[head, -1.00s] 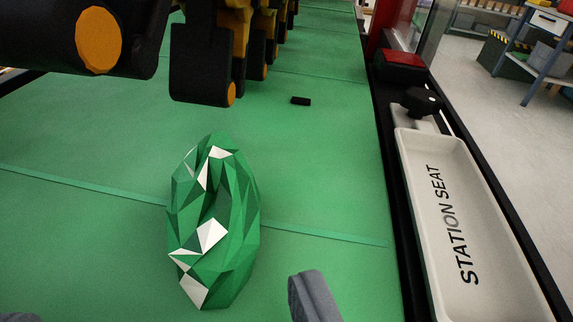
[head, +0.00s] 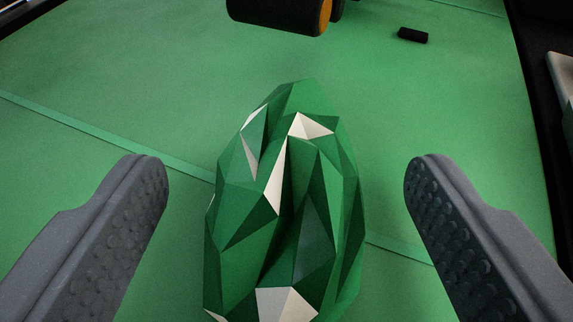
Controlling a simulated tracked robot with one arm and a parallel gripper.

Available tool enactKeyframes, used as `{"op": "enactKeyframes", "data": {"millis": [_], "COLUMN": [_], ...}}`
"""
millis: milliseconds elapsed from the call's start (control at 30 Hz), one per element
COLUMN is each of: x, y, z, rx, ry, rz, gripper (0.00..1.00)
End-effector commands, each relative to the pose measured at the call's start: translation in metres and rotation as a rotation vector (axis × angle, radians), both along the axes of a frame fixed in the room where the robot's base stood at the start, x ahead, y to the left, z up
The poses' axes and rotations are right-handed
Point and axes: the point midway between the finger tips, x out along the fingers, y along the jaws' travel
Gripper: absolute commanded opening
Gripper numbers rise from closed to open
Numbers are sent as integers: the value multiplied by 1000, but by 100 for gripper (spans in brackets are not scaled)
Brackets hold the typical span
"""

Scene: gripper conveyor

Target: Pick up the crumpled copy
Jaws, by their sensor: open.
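The crumpled copy (head: 330,215) is a faceted green lump with several white facets and a deep fold down its middle. It lies on the green conveyor belt (head: 120,80) in the centre of the head view, and its lower end runs to the picture's bottom edge. My gripper (head: 286,175) is open, with one grey padded finger on each side of the copy. Green belt shows between the copy and both fingertips, so neither finger appears to touch it.
A black roller-like part with an orange end (head: 278,14) hangs over the belt beyond the copy. A small black block (head: 413,35) lies on the belt at the upper right. A pale tray edge (head: 562,75) shows beyond the belt's dark right border. The belt around the copy is clear.

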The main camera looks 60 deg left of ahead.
Motion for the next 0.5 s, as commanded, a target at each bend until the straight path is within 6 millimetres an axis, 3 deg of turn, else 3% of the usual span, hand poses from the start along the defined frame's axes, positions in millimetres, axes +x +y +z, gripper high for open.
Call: {"op": "enactKeyframes", "data": {"millis": [67,233,500], "x": [0,0,0], "y": [0,0,-1], "z": [0,0,0], "rx": [-1,-1,-1], "ry": [1,1,1], "rz": [0,0,0], "gripper": [69,23,23]}}
